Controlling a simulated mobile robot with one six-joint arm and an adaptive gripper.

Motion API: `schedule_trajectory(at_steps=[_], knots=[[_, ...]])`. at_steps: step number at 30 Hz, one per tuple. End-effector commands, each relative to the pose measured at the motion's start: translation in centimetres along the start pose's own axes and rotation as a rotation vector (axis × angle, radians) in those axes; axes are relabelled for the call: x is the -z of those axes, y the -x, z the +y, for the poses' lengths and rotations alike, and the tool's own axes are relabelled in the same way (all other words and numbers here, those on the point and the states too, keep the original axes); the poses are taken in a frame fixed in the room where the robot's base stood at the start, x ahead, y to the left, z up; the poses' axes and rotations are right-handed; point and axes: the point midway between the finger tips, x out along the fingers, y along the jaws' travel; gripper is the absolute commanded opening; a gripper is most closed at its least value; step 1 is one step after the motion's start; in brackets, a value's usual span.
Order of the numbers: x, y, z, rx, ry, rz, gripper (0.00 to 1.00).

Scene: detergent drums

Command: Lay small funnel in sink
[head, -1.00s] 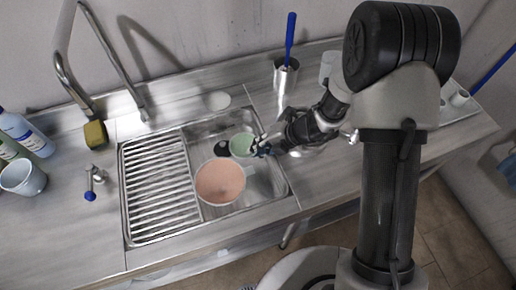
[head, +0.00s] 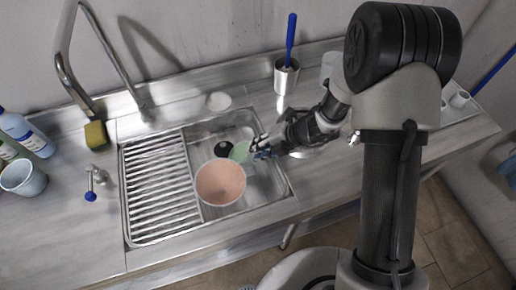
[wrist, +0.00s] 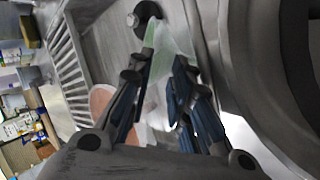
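The small funnel, pale green and translucent, is in the sink basin (head: 200,127), beside the dark drain. In the head view the funnel (head: 239,152) is partly hidden by my gripper and the pink-orange vessel and looks tilted. My gripper (head: 260,148) reaches into the basin from the right. In the wrist view my gripper (wrist: 163,62) has its two fingers apart. The green funnel (wrist: 172,42) shows between and beyond the fingertips. I cannot tell whether either finger touches it.
A round pink-orange vessel (head: 221,183) stands in the basin near the funnel. A ribbed drainboard (head: 160,190) lies to its left. A metal cup (head: 286,76) with a blue-handled brush stands behind.

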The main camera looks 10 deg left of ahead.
Motion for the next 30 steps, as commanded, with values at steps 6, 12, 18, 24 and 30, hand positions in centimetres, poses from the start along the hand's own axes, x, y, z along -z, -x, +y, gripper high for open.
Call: schedule_trajectory(at_steps=[6, 12, 18, 24, 30], knots=[[-0.2, 5.0, 0.3, -0.003, 0.0, -0.005, 0.2], [-0.1, 9.2, 0.3, -0.003, 0.0, -0.003, 0.2], [-0.1, 11.5, 0.1, -0.002, 0.001, -0.002, 0.2], [0.0, 12.0, 0.1, -0.002, 0.002, 0.0, 0.2], [0.3, 13.7, 1.3, 0.005, 0.151, -0.001, 0.2]])
